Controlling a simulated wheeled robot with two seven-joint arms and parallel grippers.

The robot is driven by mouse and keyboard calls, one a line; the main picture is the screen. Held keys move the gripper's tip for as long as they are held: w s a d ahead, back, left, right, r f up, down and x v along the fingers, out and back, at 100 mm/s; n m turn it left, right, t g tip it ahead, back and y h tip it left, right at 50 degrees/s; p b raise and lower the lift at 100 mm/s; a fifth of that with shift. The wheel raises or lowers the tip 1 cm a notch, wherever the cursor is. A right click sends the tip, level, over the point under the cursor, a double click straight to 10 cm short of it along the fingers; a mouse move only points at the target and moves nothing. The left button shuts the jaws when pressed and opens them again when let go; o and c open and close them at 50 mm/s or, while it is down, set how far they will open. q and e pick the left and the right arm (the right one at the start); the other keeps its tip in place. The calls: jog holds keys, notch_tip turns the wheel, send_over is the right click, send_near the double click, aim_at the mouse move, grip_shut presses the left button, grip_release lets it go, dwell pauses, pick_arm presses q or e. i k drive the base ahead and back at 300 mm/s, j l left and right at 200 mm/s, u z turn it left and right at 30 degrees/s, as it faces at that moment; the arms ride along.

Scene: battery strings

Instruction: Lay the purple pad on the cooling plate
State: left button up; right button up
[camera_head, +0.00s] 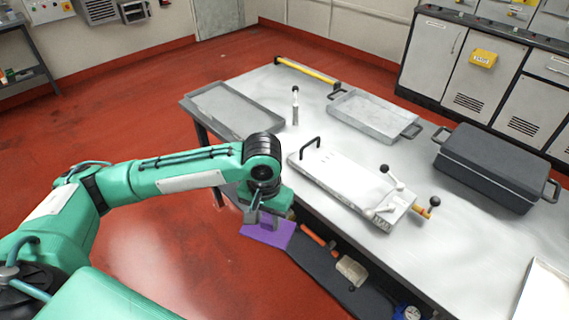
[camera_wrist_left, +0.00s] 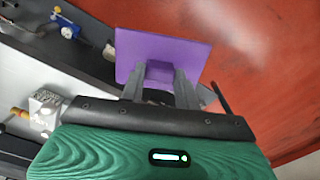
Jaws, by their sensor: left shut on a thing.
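My left gripper (camera_head: 264,214) is shut on the purple pad (camera_head: 270,234), just off the near edge of the table. In the left wrist view, the gripper (camera_wrist_left: 160,88) grips a small purple block on the face of the flat square pad (camera_wrist_left: 190,52). A long white plate (camera_head: 345,178), which looks like the cooling plate, lies on the table to the right of the gripper. It has a black handle at its far left end and black-knobbed levers at its right end. The pad is apart from it. My right gripper is not in view.
The metal table (camera_head: 300,128) also holds two grey trays (camera_head: 232,108) (camera_head: 372,117), a dark lidded case (camera_head: 492,165), a small upright tool (camera_head: 295,106) and a yellow bar (camera_head: 306,73). A dark surface (camera_head: 325,268) with loose tools lies below the table's near edge.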

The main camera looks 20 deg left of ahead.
aim_at(344, 175)
jog(key=j+u, duration=0.1)
jog(key=u, duration=0.3)
jog(key=i+u, duration=0.15)
jog(key=u, duration=0.25)
jog(key=i+u, duration=0.1)
jog(key=u, duration=0.3)
jog(key=i+j+z, duration=0.25)
jog(key=i+z, duration=0.1)
jog(key=z, duration=0.3)
jog(key=i+l+z, duration=0.1)
jog(key=z, duration=0.35)
jog(key=i+z, duration=0.15)
jog(key=z, duration=0.25)
jog(key=i+j+z, duration=0.1)
jog(key=z, duration=0.3)
